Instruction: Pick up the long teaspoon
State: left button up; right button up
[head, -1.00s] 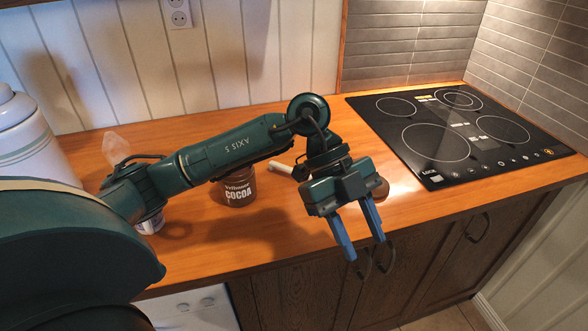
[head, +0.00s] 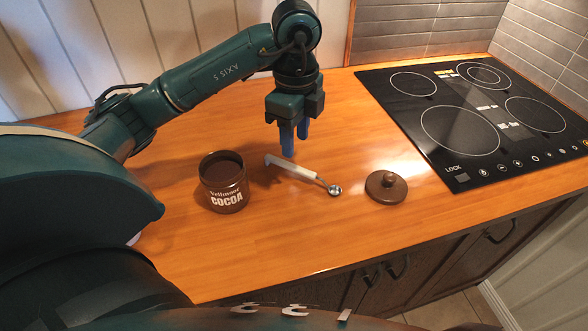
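The long teaspoon (head: 294,169) lies on the wooden counter, with a pale handle to the left and a small metal bowl to the right. My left gripper (head: 295,145) points down just behind the handle in the picture. Its two blue fingers show separately, seen at an angle, with nothing visible between them. It looks open and empty. I cannot tell how high the fingertips are above the counter. My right gripper is not in view.
An open brown cocoa jar (head: 225,182) stands left of the spoon. Its round brown lid (head: 386,187) lies to the right of the spoon bowl. A black cooktop (head: 475,120) is at the right. The counter (head: 300,235) in front of the spoon is clear.

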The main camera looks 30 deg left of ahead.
aim_at(297, 167)
pick_arm(q)
jog(key=f, duration=0.5)
jog(key=f+p, duration=0.1)
jog(key=f, duration=0.1)
jog(key=shift+w+f, duration=0.3)
grip_shut()
